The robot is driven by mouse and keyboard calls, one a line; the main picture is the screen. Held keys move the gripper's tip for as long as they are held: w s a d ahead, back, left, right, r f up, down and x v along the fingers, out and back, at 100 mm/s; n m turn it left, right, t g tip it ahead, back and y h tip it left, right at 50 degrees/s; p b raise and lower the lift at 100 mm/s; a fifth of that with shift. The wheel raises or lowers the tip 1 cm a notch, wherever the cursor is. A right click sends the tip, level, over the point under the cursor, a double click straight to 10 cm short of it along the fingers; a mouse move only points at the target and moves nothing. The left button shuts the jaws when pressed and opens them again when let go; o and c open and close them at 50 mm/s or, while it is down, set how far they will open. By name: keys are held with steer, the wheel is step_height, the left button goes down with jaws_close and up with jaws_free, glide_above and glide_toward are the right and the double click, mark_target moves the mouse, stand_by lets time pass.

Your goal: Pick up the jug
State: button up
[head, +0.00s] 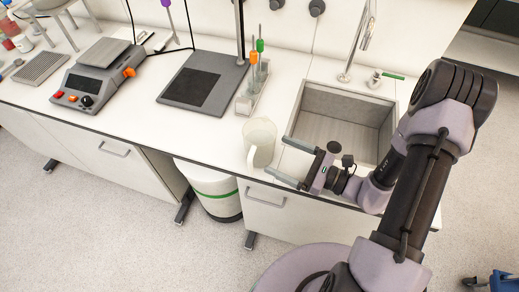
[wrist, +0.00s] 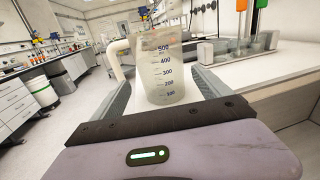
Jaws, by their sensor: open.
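The jug (head: 260,142) is a translucent measuring jug with blue volume marks and a pale handle. It stands upright on the white counter near the front edge, left of the sink. In the wrist view the jug (wrist: 166,68) is ahead, with its handle on the left. My gripper (head: 276,159) is open and empty. Its two fingers point left toward the jug. In the wrist view my gripper (wrist: 160,92) has its fingers apart at either side of the jug's lower part; I cannot tell how far the jug is between them.
A rack (head: 253,90) with orange and green pipettes stands behind the jug. A grey sink (head: 342,122) with a tap lies to the right. A stand with a dark base plate (head: 203,84) and a grey device (head: 93,77) stand left. The counter left of the jug is clear.

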steer(key=b+x, duration=0.2)
steer(key=x, duration=0.8)
steer(key=shift+w+r, duration=0.1)
steer(key=shift+r, duration=0.1)
steer(key=c, duration=1.8)
steer(key=shift+r, duration=0.15)
